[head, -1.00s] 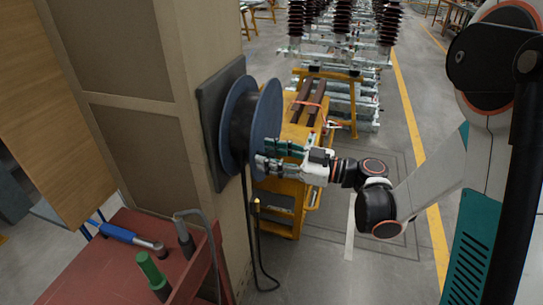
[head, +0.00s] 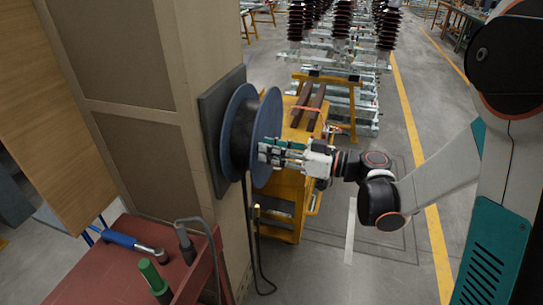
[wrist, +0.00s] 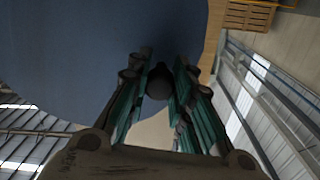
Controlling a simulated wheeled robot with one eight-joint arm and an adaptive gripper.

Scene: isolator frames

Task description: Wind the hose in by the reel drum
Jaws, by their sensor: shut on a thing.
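The reel drum has blue flanges (head: 266,122) and black hose (head: 240,135) wound on its core. It is mounted on a dark plate on the column's side. Hose hangs from the drum down to a loop near the floor, with a yellowish tip (head: 257,210) on one end. My gripper (head: 266,151) is at the drum's outer face, right of its middle. In the wrist view my gripper (wrist: 160,88) is shut on a dark round knob (wrist: 160,79), beside the blue flange (wrist: 70,60). How the knob joins the drum is hidden.
The tan column (head: 165,110) stands left of the drum. A red cart (head: 95,270) with a hammer-like blue-handled tool (head: 130,242) and a green-handled tool (head: 152,275) is at lower left. A yellow trolley (head: 285,205) stands behind the gripper. Floor at right is open.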

